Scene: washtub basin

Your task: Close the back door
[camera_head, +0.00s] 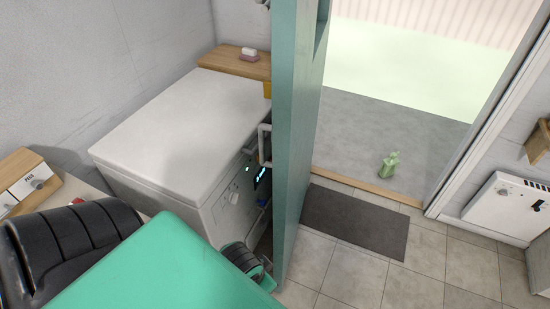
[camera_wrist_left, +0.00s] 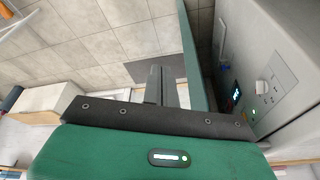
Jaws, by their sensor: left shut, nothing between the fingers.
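The back door is a tall teal panel (camera_head: 300,130), standing open and nearly edge-on to the head view, between the white washing machine and the doorway. A pale handle (camera_head: 264,146) is on its machine-facing side. My left arm comes in from the lower left; its black wrist part shows low beside the door, and its fingers are hidden there. In the left wrist view my left gripper (camera_wrist_left: 156,84) is shut and empty, in front of the floor and dark mat. The door (camera_wrist_left: 194,55) stands just right of the fingers; contact cannot be told. My right gripper is not in view.
The washing machine (camera_head: 185,115) stands close to the door's left side. A grey mat (camera_head: 356,220) lies inside the open doorway. A small green figure (camera_head: 389,165) stands just beyond the wooden sill (camera_head: 365,187). A white wall unit (camera_head: 505,208) is at right.

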